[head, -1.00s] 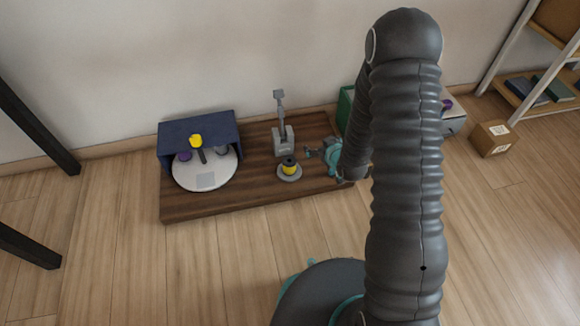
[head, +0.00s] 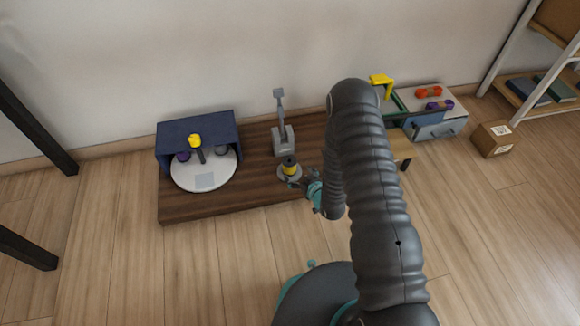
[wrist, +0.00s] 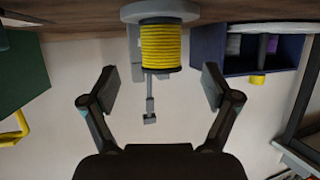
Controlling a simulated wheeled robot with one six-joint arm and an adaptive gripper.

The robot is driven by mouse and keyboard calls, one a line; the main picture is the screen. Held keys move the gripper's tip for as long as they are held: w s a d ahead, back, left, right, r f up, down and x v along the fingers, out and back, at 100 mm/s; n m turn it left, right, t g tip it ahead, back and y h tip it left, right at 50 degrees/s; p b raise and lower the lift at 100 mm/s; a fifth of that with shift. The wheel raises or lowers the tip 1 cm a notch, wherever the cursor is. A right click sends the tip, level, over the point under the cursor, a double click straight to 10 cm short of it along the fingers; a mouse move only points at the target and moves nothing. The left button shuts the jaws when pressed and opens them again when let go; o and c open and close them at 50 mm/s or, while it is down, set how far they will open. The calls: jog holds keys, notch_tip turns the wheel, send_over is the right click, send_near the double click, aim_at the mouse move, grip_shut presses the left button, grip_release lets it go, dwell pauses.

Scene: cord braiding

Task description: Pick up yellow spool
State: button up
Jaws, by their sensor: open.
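The yellow spool (head: 290,167) stands on a small round grey base (head: 290,177) on the wooden board, just in front of a grey post. In the wrist view, which looks upside down, the spool (wrist: 160,46) shows yellow cord between dark ends, below the pale disc (wrist: 160,11). My gripper (head: 293,184) is right beside the spool at its front right in the head view. In the wrist view my gripper (wrist: 160,88) has its two fingers wide apart, with the spool centred ahead of the gap. Nothing is held.
A grey stand (head: 283,139) with an upright arm is close behind the spool. A white disc (head: 207,179) with a dark blue box (head: 190,125) is to the left. A grey-topped case (head: 440,119) with orange and purple items is at right.

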aim_at(289, 166)
jog(key=shift+b+x, duration=0.35)
jog(key=shift+x, duration=3.55)
jog(key=c, duration=1.3)
